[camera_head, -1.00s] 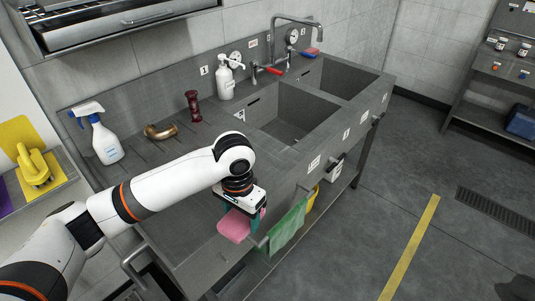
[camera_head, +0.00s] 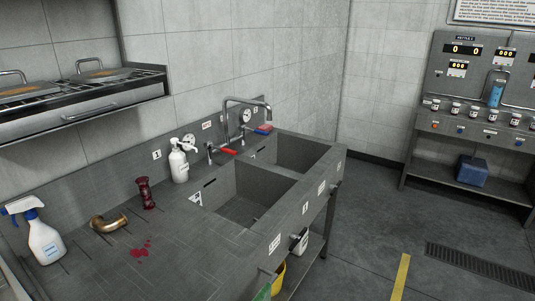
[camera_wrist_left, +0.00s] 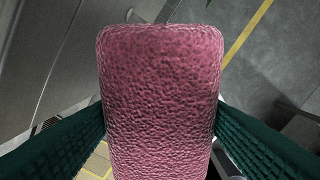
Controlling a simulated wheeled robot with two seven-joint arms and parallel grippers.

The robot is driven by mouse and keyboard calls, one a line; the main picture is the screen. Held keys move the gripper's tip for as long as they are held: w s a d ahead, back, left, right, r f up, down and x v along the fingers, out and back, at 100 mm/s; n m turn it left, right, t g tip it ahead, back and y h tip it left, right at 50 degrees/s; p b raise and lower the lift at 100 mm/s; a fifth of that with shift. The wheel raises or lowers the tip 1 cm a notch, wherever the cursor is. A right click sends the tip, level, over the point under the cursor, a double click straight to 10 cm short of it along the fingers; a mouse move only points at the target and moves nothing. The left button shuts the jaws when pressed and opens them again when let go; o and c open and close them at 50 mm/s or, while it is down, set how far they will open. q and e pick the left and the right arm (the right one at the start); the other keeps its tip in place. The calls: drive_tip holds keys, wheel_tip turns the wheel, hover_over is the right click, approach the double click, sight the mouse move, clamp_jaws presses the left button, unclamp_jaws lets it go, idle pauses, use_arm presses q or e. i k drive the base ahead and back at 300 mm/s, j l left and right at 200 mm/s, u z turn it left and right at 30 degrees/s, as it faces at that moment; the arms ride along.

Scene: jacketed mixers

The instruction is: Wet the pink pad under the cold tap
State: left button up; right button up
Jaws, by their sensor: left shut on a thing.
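The pink pad (camera_wrist_left: 160,95) fills the middle of the left wrist view, its pitted face towards the camera. My left gripper (camera_wrist_left: 160,130) is shut on it, with a dark green finger on each side. Neither pad nor gripper shows in the head view. The tap (camera_head: 246,101) has a bent metal spout at the back of the sink unit, by the two basins. A red lever (camera_head: 228,151) is at its base; I cannot make out a cold marking. The near basin (camera_head: 248,196) looks empty. My right gripper is in neither view.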

sight(255, 131)
drive_tip(key=i+l, duration=1.55)
drive_tip(key=l, duration=0.2)
drive_tip(key=i+l+u, duration=0.6)
drive_tip(key=l+u, duration=0.15)
drive_tip(key=l, duration=0.25)
drive_tip(key=i+l+u, duration=0.25)
drive_tip(key=k+l, duration=0.1)
